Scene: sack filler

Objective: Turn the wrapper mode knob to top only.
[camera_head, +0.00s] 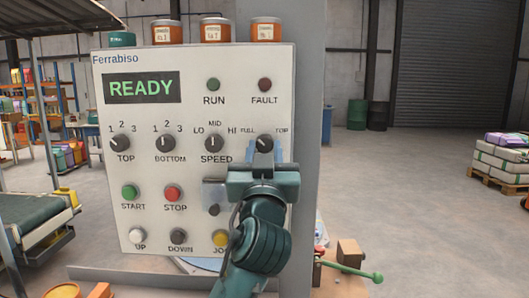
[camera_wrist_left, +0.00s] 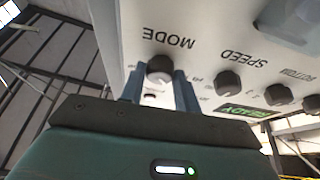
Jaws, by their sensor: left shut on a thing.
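The wrapper mode knob (camera_head: 264,143) is a dark round knob at the right end of the upper knob row, with FULL printed at its left and TOP at its right. My left gripper (camera_head: 265,154) is at the panel, its fingers on both sides of this knob and shut on it. In the left wrist view the mode knob (camera_wrist_left: 160,68) sits between the two fingertips (camera_wrist_left: 160,82), below the upside-down word MODE. The fingers and hand hide part of the knob and its label, and I cannot clearly tell where its pointer stands. My right gripper is not in view.
The white control panel (camera_head: 200,75) shows READY. TOP (camera_head: 120,143), BOTTOM (camera_head: 165,143) and SPEED (camera_head: 216,143) knobs lie left of my gripper.

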